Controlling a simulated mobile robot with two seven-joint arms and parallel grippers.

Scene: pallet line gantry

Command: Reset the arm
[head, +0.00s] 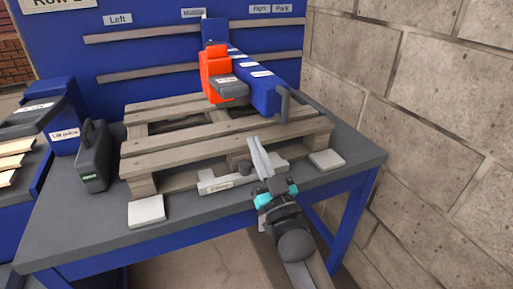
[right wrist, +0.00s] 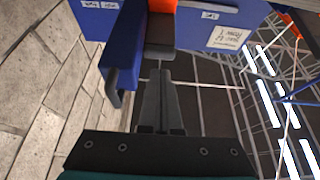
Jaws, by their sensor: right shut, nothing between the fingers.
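The blue arm (head: 262,90) reaches out from the back board above the pallet, with an orange carriage (head: 213,72) on its left side. A dark handle (head: 283,104) hangs at its near end. The board's labels read Left (head: 118,19), Middle (head: 193,13), Right and Park (head: 282,8); the arm's back end is by Middle. My right gripper (head: 260,155) is shut and empty, in front of the pallet, below and left of the handle and apart from it. The right wrist view shows the blue arm (right wrist: 127,45) and handle (right wrist: 113,98) left of the fingers (right wrist: 160,95). My left gripper is out of view.
A wooden pallet (head: 180,152) stands on the grey table (head: 90,225) with its blue frame. A dark canister (head: 94,155) stands left of it. A white labelled bar (head: 222,182) and pale pads (head: 146,211) lie along the front. A block wall (head: 430,110) closes the right side.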

